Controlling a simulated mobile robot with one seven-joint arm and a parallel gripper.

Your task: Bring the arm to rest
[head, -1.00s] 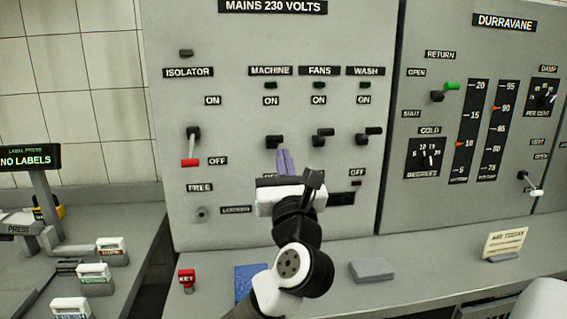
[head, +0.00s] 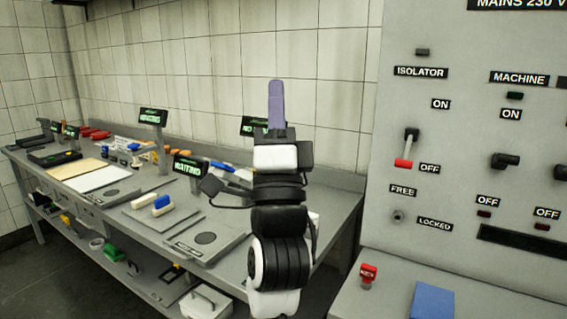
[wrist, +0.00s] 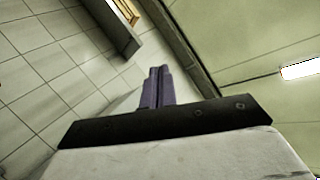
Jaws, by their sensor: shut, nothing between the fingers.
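My gripper (head: 275,104) points upward in the middle of the head view, with its purple fingers together and nothing between them. My arm rises from the bottom of the view below it. In the wrist view the closed fingers (wrist: 158,88) stand against tiled wall and ceiling. The gripper touches nothing that I can see.
A long grey workbench (head: 150,222) with lit displays, tools and a lower shelf runs along the tiled wall at left. The grey mains panel (head: 455,120) stands at right. A red key tag (head: 368,274) and a blue booklet (head: 431,301) lie on the ledge below it.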

